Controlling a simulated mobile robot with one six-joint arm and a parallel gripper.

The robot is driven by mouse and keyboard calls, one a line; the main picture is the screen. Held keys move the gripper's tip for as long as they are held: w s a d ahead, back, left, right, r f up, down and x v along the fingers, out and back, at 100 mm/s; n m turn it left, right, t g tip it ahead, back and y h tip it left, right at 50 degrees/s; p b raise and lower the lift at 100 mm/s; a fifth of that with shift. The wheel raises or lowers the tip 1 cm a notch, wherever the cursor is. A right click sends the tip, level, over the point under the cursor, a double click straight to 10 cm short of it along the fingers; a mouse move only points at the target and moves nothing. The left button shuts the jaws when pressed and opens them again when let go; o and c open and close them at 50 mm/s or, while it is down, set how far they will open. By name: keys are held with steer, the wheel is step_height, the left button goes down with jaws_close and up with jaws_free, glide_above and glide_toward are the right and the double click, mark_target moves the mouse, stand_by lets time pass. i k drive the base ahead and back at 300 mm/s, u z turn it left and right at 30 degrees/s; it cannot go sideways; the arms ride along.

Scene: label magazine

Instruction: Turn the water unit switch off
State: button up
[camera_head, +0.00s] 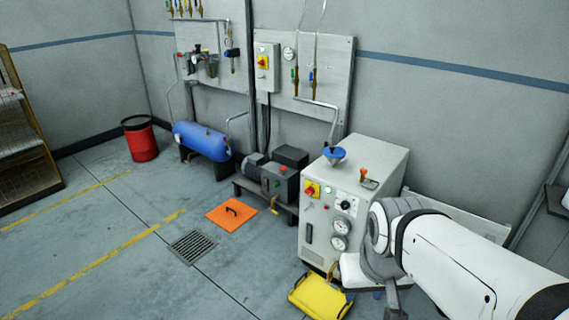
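A light grey cabinet (336,220) stands on the floor right of centre, with gauges on its front; it looks like the water unit. A red and yellow rotary switch (311,190) is on the upper left of its front, and it is in plain sight. The switch's exact angle is too small to read. My white arm comes in from the lower right, in front of the cabinet's right side. My gripper (391,300) seems to be at the dark end low beside the cabinet, right of and below the switch. Its fingers cannot be made out.
A similar red and yellow switch (263,62) is on a wall box. A yellow container (321,296) lies before the cabinet. A pump (280,182), blue tank (203,141) and red drum (140,138) stand along the wall. Floor at left is clear around a drain grate (193,246) and orange plate (231,213).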

mark_target(311, 191)
steer(key=u, duration=0.25)
steer(key=i, duration=1.5)
steer(key=z, duration=0.35)
